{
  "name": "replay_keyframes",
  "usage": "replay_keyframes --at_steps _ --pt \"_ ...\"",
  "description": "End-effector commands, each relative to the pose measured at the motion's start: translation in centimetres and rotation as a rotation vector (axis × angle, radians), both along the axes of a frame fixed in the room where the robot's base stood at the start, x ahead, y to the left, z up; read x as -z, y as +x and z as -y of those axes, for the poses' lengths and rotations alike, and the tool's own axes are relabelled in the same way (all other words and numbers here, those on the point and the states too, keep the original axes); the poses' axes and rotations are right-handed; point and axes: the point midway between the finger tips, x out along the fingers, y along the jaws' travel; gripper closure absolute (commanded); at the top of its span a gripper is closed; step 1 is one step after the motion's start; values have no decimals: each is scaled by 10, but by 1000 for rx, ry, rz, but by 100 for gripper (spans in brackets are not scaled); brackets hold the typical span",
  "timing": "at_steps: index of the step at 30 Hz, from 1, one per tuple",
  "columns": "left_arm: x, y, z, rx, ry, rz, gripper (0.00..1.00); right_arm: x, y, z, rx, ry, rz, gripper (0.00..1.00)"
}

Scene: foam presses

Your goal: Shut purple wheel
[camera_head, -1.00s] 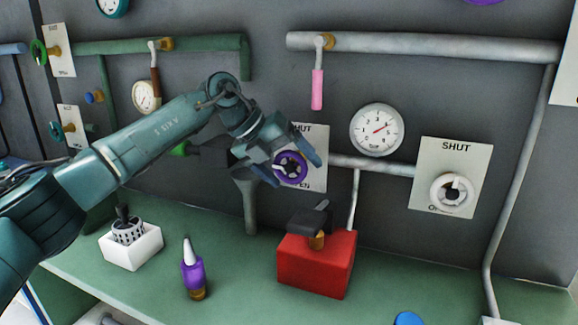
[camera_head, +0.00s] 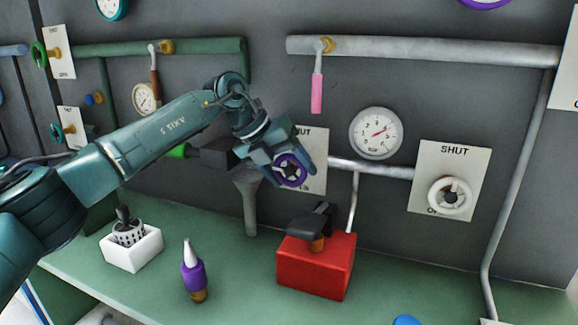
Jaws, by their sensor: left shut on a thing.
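The purple wheel (camera_head: 291,170) is a small spoked handwheel in front of a pale plate (camera_head: 317,146) on the grey wall, right of the middle of the head view. My left gripper (camera_head: 289,172) comes in from the left and is shut on the wheel's rim, with a finger on either side of it. The arm and fingers cover the plate's left part, and its lettering is mostly hidden. My right gripper is not in view.
A white wheel (camera_head: 450,196) on a plate marked SHUT (camera_head: 462,150) is to the right, below a gauge (camera_head: 376,133). A pink-handled lever (camera_head: 317,93) hangs above. The green bench holds a red box (camera_head: 314,268), a purple bottle (camera_head: 193,278) and a white holder (camera_head: 132,250).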

Motion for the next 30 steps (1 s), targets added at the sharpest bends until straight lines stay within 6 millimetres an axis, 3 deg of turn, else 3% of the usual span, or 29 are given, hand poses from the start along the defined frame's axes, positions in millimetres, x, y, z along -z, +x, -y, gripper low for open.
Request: replay_keyframes --at_steps 18,30 --pt "-2 0 2 1 404 135 59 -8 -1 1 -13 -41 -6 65" --pt "-2 0 1 -1 497 166 59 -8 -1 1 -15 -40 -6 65"
